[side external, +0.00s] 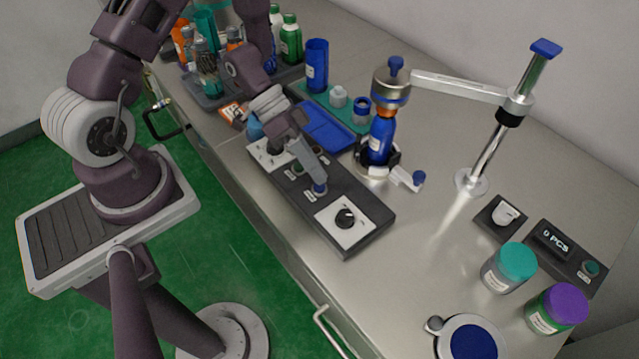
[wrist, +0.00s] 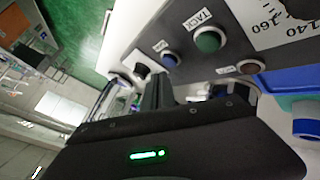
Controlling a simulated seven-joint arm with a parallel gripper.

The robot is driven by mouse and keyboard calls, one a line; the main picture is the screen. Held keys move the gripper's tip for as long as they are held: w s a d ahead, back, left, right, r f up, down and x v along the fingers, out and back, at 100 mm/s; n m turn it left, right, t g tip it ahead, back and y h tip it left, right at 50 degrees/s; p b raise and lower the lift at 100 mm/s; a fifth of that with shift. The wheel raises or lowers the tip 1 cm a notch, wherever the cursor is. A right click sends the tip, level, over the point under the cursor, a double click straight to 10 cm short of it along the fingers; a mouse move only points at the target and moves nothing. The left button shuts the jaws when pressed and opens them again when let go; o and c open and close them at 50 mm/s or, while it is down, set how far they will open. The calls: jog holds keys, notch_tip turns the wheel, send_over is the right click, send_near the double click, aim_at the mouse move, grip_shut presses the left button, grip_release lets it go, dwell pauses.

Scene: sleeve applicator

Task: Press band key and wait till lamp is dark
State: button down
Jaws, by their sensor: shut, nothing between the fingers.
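The control panel (side external: 335,240) is a dark box on the bench with labelled round buttons. In the wrist view, a blue button (wrist: 170,60) sits beside a small label too blurred to read. A green button (wrist: 208,39) is labelled TACK. A dull brown-red round lamp (wrist: 250,67) near the panel edge shows no clear glow. My gripper (side external: 319,188) is shut and empty, pointing down at the blue button's end of the row. Its fingers (wrist: 158,88) hide part of the panel beside the blue button; whether they touch it I cannot tell.
A blue bottle (side external: 380,138) stands under the applicator head (side external: 391,88) behind the panel. A black knob (side external: 345,217) is on the panel's near white plate. Jars (side external: 509,268) and a PCS box (side external: 560,250) stand at right. Bench between panel and jars is clear.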

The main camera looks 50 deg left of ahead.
aim_at(315, 184)
jog(key=shift+f, duration=0.1)
jog(key=shift+f, duration=0.35)
jog(key=shift+f, duration=0.4)
dwell(0.7)
jog(key=shift+r, duration=0.85)
jog(key=shift+r, duration=2.5)
dwell(3.1)
